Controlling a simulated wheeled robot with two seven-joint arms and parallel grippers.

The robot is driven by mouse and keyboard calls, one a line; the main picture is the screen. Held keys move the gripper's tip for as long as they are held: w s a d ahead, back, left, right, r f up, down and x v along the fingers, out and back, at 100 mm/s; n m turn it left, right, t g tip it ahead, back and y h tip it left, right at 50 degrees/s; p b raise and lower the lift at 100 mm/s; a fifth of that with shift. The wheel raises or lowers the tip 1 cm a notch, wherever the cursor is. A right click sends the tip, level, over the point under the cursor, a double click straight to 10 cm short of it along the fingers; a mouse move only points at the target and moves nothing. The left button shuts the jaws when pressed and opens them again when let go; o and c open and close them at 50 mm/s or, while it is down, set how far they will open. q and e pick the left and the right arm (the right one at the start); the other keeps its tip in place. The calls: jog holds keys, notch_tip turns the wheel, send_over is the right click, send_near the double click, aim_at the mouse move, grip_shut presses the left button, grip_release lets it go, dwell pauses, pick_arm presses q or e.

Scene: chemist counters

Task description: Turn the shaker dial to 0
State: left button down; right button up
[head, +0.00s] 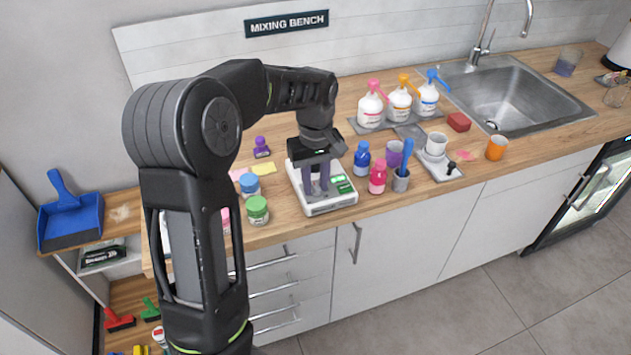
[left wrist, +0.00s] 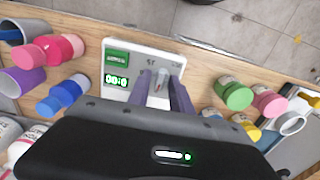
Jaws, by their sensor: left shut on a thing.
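The shaker (head: 330,205) is a white box near the front edge of the wooden counter, with green displays on its right side. In the left wrist view its panel shows a lit display (left wrist: 116,80) reading about "00:0", partly unclear. The small grey dial (left wrist: 160,84), with a reddish mark, sits between the purple-grey fingers of my left gripper (head: 316,188). The gripper comes down from above and is shut on the dial. The fingers hide the dial in the head view. My right gripper is not in view.
Blue and pink bottles (head: 377,177) and a grey cup (head: 400,181) stand close to the right of the shaker. Green and blue-lidded jars (head: 257,211) stand close on the left. Pump bottles (head: 399,104) and a sink (head: 510,100) are further back right.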

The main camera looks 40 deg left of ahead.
aim_at(315, 186)
pick_arm(q)
jog(key=c, duration=1.2)
grip_release()
jog(key=shift+o, duration=0.2)
jog(key=shift+r, duration=0.1)
notch_tip(315, 186, up, 8)
jog(key=shift+f+b, duration=0.15)
jog(key=shift+b, duration=0.3)
